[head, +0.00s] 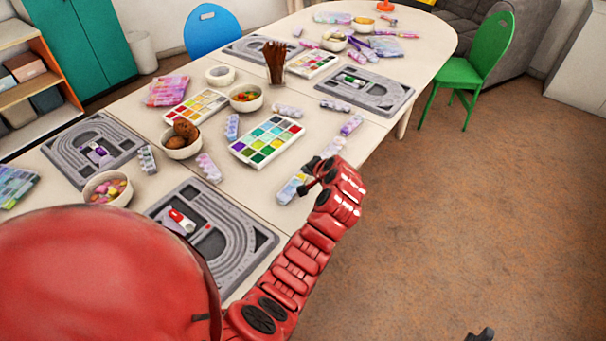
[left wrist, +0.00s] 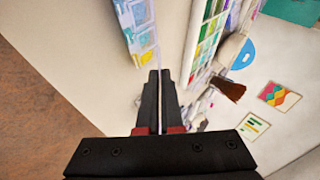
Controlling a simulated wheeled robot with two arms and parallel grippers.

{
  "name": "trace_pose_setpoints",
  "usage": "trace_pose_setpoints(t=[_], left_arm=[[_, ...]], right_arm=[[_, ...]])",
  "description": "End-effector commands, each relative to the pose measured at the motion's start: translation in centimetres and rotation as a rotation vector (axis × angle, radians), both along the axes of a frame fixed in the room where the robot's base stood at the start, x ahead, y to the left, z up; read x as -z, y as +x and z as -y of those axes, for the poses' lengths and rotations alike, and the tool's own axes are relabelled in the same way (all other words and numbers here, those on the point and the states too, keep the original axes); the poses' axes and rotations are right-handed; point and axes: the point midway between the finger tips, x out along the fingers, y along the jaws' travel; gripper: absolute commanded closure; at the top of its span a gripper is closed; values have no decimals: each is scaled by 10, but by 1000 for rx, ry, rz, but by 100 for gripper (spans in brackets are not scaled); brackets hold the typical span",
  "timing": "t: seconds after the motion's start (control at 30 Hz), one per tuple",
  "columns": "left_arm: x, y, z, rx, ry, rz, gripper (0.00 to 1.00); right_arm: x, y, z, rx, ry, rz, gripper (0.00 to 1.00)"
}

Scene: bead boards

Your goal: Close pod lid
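A clear bead pod (head: 291,188) with blue and yellow contents lies at the near right edge of the table. In the left wrist view the pod (left wrist: 140,28) shows at the top with several small compartments. I cannot tell which of its lids stand open. My left gripper (head: 308,184) is just right of the pod, low over the table edge. In the left wrist view its black fingers (left wrist: 160,80) are together, with nothing clearly held, and the pod is beyond their tips. A dark tip at the bottom edge of the head view may be my right gripper (head: 481,335).
Other pods, such as a purple one (head: 209,167), lie around. A colour palette (head: 267,141), a grey bead board (head: 245,238), a bowl of brown balls (head: 183,146) and a cup of brown sticks (head: 275,65) stand nearby.

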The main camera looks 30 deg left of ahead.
Motion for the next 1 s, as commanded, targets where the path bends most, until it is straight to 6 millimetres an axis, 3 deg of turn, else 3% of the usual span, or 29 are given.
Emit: trace_pose_setpoints(t=[0.03, 0.5, 0.73, 1.0], left_arm=[[12, 1, 5, 6, 48, -2, 100], [36, 0, 18, 2, 456, -3, 100], [41, 0, 19, 1, 586, -4, 100], [41, 0, 20, 0, 656, -1, 100]], right_arm=[[17, 0, 0, 0, 0, 0, 54], [97, 0, 0, 0, 0, 0, 54], [122, 0, 0, 0, 0, 0, 54], [134, 0, 0, 0, 0, 0, 54]])
